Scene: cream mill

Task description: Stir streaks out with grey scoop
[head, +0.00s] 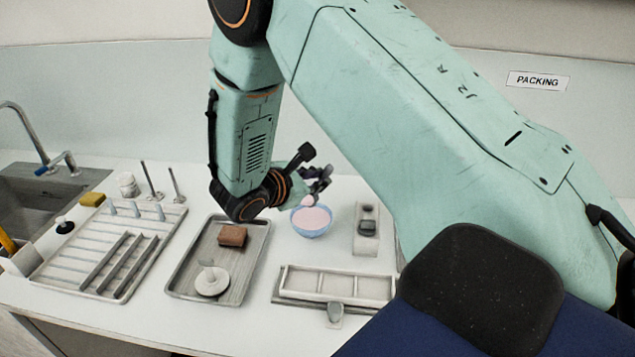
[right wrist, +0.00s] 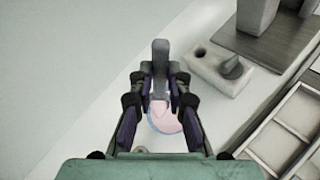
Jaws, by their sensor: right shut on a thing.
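My right gripper (head: 318,182) is above the blue bowl (head: 311,232) and shut on the grey scoop (right wrist: 160,55), whose handle stands between the fingers in the right wrist view. The scoop's lower end is hard to make out, and I cannot tell how deep it reaches. The bowl holds pink cream (head: 311,218); the cream also shows below the fingers in the right wrist view (right wrist: 165,122). Streaks are too small to tell. My left gripper is not in view.
Right of the bowl is a pale block (head: 366,244) with dark pieces. In front lie a sectioned white tray (head: 375,289) and a small pale paddle (head: 335,310). Left are a metal tray (head: 190,283) with a brown block (head: 232,236), a slatted rack (head: 75,268) and a sink (head: 40,205).

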